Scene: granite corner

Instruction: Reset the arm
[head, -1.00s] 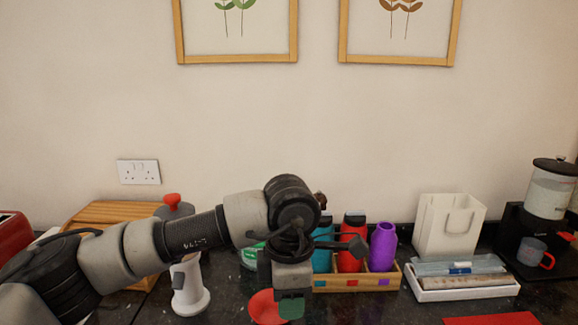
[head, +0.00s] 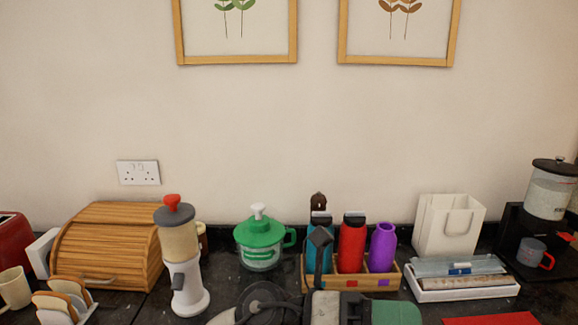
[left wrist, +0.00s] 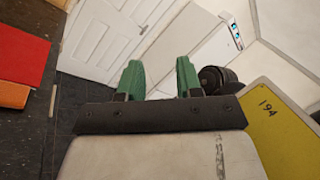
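My left gripper (head: 397,312) shows at the bottom edge of the head view, in front of the bottle rack, with a green finger pointing right. In the left wrist view its two green fingers (left wrist: 159,78) stand apart with nothing between them. It is open and empty. Part of my left arm lies low along the bottom edge of the head view, and the rest of it is out of the picture. My right gripper is in neither view.
A wooden rack (head: 381,283) holds a teal, a red and a purple bottle (head: 382,247) just behind my gripper. A white grinder (head: 188,287) stands left of my arm, with a green-lidded jug (head: 260,242) behind. The wrist view shows a white door (left wrist: 110,45) and dark floor.

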